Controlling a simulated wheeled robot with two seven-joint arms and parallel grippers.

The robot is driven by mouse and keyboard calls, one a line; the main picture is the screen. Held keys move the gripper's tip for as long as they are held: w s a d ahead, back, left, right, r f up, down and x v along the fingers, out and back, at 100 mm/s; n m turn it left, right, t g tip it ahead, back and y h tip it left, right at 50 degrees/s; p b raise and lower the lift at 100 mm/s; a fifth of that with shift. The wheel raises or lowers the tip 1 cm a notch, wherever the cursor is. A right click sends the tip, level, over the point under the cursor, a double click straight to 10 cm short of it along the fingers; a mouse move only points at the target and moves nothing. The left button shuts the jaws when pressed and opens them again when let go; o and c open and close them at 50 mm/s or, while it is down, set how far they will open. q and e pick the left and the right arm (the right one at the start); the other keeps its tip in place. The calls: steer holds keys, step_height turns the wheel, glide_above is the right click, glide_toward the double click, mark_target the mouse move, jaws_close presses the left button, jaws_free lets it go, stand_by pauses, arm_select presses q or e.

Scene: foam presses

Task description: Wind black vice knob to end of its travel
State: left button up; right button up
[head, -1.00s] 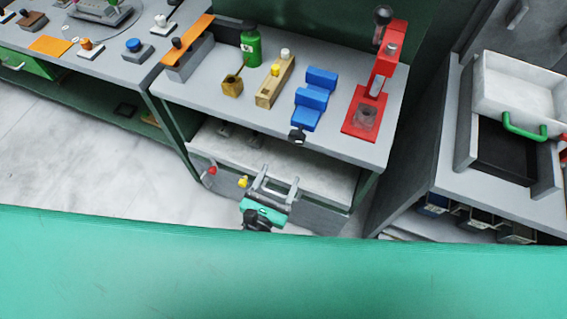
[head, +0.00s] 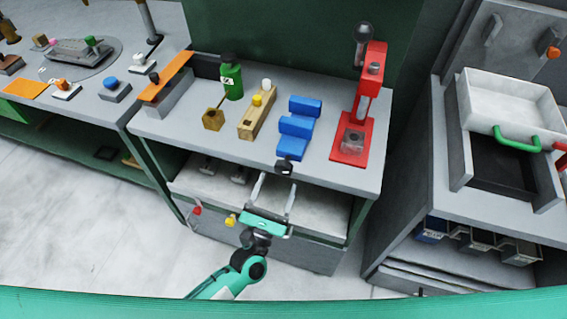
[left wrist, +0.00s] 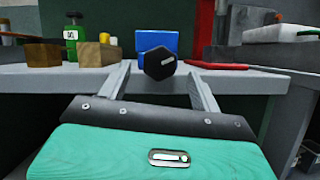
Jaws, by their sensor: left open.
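The blue vice (head: 297,129) stands on the middle bench. Its black knob (head: 284,167) faces out over the bench's front edge. In the left wrist view the black hexagonal knob (left wrist: 159,66), with a pale mark on its face, sits in front of the blue vice (left wrist: 158,40). My left gripper (head: 274,182) is open just in front of the bench edge, its fingers pointing at the knob. In the left wrist view the left gripper's fingers (left wrist: 159,82) stand apart on either side of the knob, with visible gaps. I cannot tell whether the knob is between the tips in depth. My right gripper is not in view.
A red press (head: 352,138) stands right of the vice. A wooden block (head: 257,115) with yellow and white knobs and a green bottle (head: 231,78) stand left. A lower shelf (head: 210,180) lies under the bench. A white drawer (head: 510,100) with a green handle is at the right.

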mark_target(282, 172)
arm_select(q)
steer(key=p+x, duration=0.1)
steer(key=x, duration=0.4)
steer(key=shift+w+d+r, duration=0.1)
steer(key=shift+w+d, duration=0.05)
steer(key=shift+w, duration=0.15)
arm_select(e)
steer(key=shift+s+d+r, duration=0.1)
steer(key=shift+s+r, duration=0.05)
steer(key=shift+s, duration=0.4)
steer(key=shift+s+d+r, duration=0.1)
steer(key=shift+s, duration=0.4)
